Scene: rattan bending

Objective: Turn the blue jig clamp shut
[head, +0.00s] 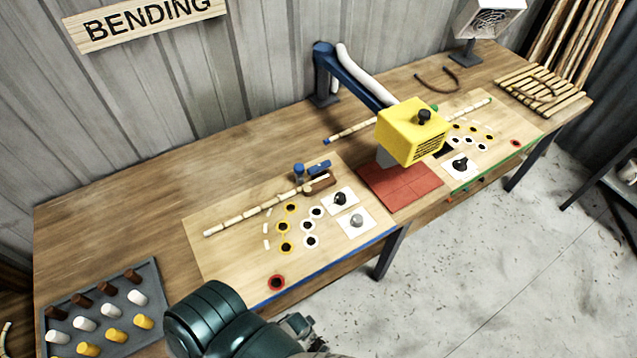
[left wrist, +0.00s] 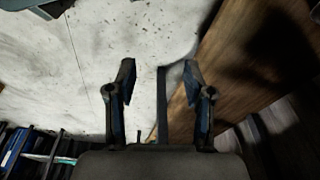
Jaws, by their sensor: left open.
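The blue jig clamp (head: 318,167) stands at the back of the left jig board (head: 225,258), the one with a blue front edge. Its blue lever lies beside a blue post, near the right end of a jointed rattan pole (head: 255,212) and a brown block. My left gripper (head: 312,335) is at the bottom of the head view, in front of the table edge and well away from the clamp. In the left wrist view its two fingers (left wrist: 157,80) are apart with nothing between them, above the grey floor. My right gripper is not in view.
A yellow heater head (head: 405,140) on a blue arm overhangs a red mat (head: 388,195). The right jig board (head: 510,128) has a green edge. A grey peg tray (head: 150,275) sits at the left. Black and grey knobs stand on white plates near the clamp.

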